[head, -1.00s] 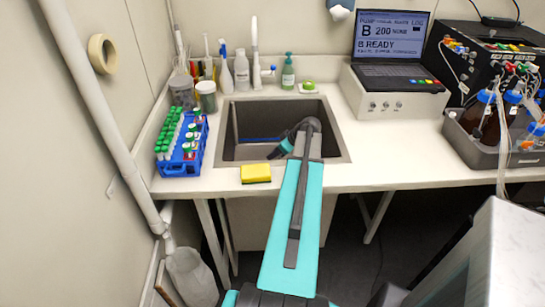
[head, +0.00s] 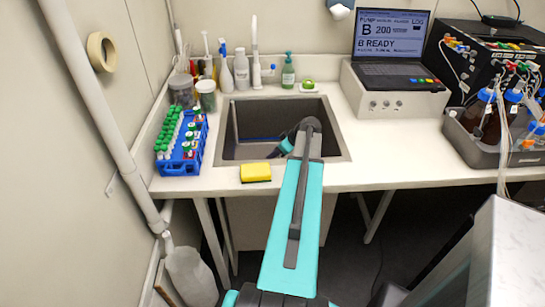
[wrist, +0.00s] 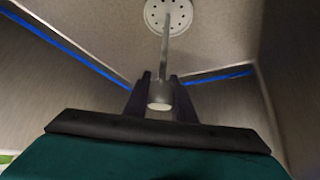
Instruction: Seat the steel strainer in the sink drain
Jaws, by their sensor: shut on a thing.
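The steel strainer (wrist: 181,10) shows at the top of the wrist view as a pale round disc with small holes, joined to a thin upright stem. My gripper (wrist: 160,88) is shut on the lower, near end of that stem, with a dark finger on each side. The disc lies beyond the fingertips, over the sink floor. The drain is not visible, and I cannot tell whether the disc touches the floor. In the head view my arm reaches into the grey sink (head: 222,140), and my fingers and the strainer are hidden.
A yellow sponge (head: 256,172) lies at the sink's front edge. A blue tube rack (head: 183,163) stands left; bottles and a soap dispenser (head: 288,72) stand behind. The sink walls (wrist: 50,70) with a blue line surround my gripper. Clear counter lies right of the sink.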

